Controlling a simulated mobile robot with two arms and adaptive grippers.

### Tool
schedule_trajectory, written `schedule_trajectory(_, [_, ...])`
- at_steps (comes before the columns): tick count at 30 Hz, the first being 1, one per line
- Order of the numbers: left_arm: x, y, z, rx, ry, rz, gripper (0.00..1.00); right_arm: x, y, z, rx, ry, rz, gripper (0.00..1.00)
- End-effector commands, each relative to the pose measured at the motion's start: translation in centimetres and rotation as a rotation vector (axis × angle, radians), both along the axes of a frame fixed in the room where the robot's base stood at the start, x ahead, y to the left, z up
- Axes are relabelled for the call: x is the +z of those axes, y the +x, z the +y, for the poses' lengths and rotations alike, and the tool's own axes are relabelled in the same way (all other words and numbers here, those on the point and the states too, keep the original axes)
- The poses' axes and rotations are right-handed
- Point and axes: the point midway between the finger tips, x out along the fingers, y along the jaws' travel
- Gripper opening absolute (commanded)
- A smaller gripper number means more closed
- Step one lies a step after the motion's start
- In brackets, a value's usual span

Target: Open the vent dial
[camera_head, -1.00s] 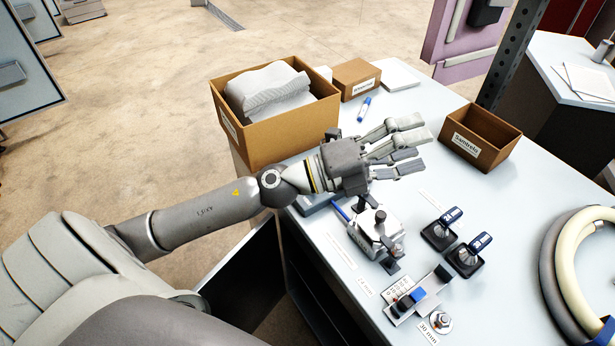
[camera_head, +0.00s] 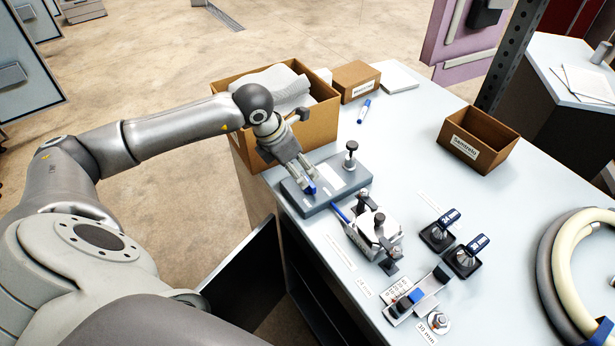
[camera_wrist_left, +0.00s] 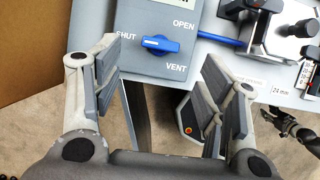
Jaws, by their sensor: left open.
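The vent dial is a blue knob (camera_wrist_left: 153,44) on a grey box (camera_wrist_left: 190,68) lettered SHUT, OPEN and VENT. Its white mark lies at the left end, towards SHUT. In the head view the dial (camera_head: 310,188) shows as a small blue spot on the grey box (camera_head: 337,193), partly hidden by the fingers. My left gripper (camera_head: 303,177) is over the box's left end, pointing down at the dial. In the left wrist view my left gripper (camera_wrist_left: 160,62) is open and empty, with the dial seen between and just beyond its fingertips.
A metal clamp device (camera_head: 378,232) stands right of the box, joined by a blue tube. A cardboard box (camera_head: 318,120) of white material stands close behind my left wrist. Two blue-handled tools (camera_head: 441,230) stand farther right.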

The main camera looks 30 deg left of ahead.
Motion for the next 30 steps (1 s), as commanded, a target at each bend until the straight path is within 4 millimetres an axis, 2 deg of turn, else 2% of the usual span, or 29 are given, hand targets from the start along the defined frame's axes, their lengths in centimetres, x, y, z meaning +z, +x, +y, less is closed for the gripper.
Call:
schedule_trajectory(3, [-2.0, 0.7, -0.5, 0.0, -0.003, 0.005, 0.66, 1.3, 0.0, 0.0, 0.0, 0.0, -0.001, 0.4])
schedule_trajectory(12, [-6.0, 2.3, -1.1, -0.001, -0.004, 0.002, 0.66, 2.6, 0.1, 0.5, -0.002, 0.006, -0.001, 0.4])
schedule_trajectory(23, [-6.9, 2.6, -1.2, -0.001, -0.003, 0.001, 0.66, 2.6, 0.1, 0.6, -0.003, 0.007, -0.001, 0.4])
schedule_trajectory(25, [-6.9, 2.6, -1.2, -0.001, -0.003, 0.0, 0.61, 2.6, 0.1, 0.5, -0.003, 0.007, -0.001, 0.4])
schedule_trajectory(30, [-6.8, 2.6, -1.2, -0.001, -0.003, 0.0, 0.39, 2.6, 0.1, 0.5, -0.003, 0.007, -0.001, 0.4])
